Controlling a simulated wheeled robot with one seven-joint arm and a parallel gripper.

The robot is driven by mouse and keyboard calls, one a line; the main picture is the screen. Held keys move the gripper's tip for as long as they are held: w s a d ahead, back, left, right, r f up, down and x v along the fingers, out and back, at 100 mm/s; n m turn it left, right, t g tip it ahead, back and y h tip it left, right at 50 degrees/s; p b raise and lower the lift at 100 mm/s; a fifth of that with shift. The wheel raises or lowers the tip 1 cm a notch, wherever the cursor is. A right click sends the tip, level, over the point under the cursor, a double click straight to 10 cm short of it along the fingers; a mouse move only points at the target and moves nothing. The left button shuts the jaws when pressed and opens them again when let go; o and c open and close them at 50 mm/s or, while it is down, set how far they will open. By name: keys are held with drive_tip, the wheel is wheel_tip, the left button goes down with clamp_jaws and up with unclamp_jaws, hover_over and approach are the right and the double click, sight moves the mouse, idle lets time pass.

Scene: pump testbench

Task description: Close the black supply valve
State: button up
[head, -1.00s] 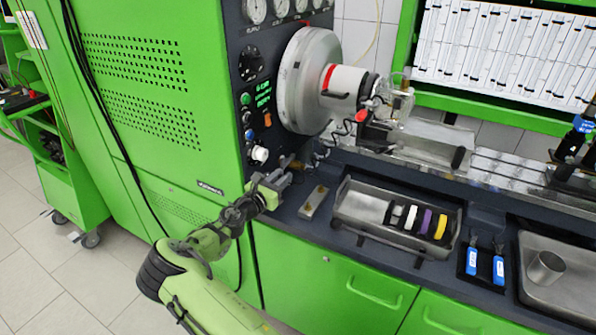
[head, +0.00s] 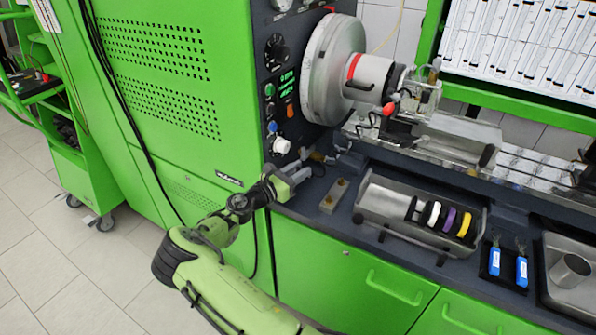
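My gripper (head: 301,172) is at the lower right corner of the green cabinet's dark control panel, just above the front edge of the bench top. It is small and seen from behind, so I cannot tell whether its fingers are open or shut. Small brass and dark fittings (head: 318,157) sit just beyond its fingertips. I cannot tell whether it touches them. No black supply valve can be made out for certain; it may be among these fittings, partly hidden by my gripper. A black round knob (head: 277,48) is higher on the panel.
A white knob (head: 281,146) is just above my gripper. A large grey disc (head: 331,70) juts out over the bench. A small metal block (head: 334,195) and a metal tray (head: 366,214) with coloured rings stand to the right. Floor (head: 60,270) is clear at left.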

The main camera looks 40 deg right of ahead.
drive_tip(key=shift+o, duration=0.5)
drive_tip(key=shift+a, duration=0.1)
drive_tip(key=s+a+p, duration=0.1)
drive_tip(key=a+p, duration=0.1)
drive_tip(key=a, duration=1.3)
drive_tip(key=shift+s+a, duration=0.15)
drive_tip(key=shift+a, duration=0.1)
